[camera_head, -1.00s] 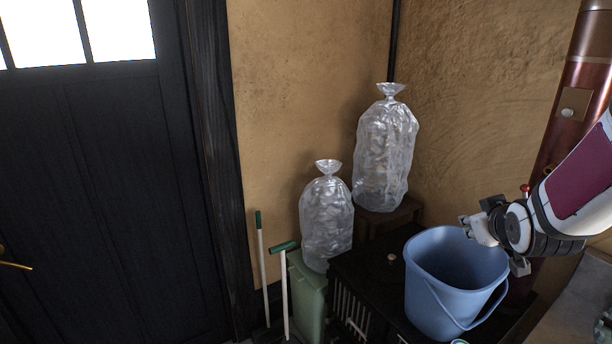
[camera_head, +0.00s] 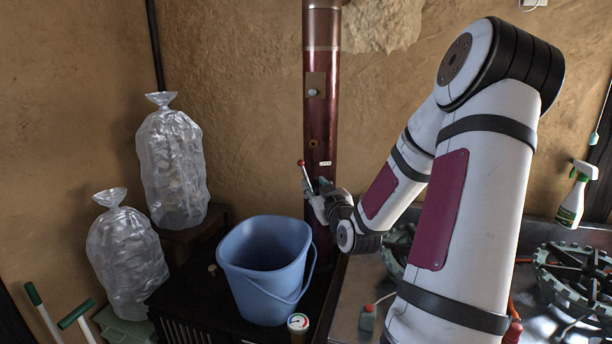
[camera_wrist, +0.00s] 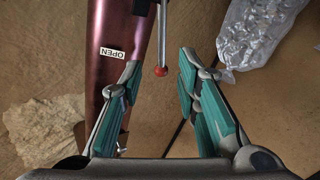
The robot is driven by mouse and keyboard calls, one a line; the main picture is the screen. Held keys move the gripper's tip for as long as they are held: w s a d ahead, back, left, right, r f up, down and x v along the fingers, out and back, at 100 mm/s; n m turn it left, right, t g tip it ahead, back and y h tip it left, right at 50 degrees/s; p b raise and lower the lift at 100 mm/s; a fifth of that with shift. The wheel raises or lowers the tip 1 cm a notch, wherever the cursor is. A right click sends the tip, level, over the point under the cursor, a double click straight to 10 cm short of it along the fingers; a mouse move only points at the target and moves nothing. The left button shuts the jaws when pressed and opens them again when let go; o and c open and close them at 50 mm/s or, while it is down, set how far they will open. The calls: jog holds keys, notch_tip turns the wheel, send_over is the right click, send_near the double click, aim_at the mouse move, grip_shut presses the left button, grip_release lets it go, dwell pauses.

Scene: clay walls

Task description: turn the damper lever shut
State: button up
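The damper lever (camera_head: 306,178) is a thin metal rod with a red ball end on the dark red stovepipe (camera_head: 320,120). In the head view it stands tilted slightly left, ball up. In the wrist view the lever (camera_wrist: 162,35) runs down from the top edge, its red ball between my fingertips. A white label reading OPEN (camera_wrist: 112,52) is on the pipe beside it. My gripper (camera_wrist: 160,64) is open, with teal-padded fingers either side of the ball and gaps showing. In the head view my gripper (camera_head: 314,190) is at the lever; its fingers are partly hidden.
A blue bucket (camera_head: 262,262) stands on the black stove (camera_head: 190,300) just below and left of my gripper. Clear plastic bags (camera_head: 172,165) stand at the left. A counter with burners (camera_head: 580,275) and a spray bottle (camera_head: 576,195) is at the right.

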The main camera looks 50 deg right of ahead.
aim_at(306, 175)
jog(key=x, duration=0.9)
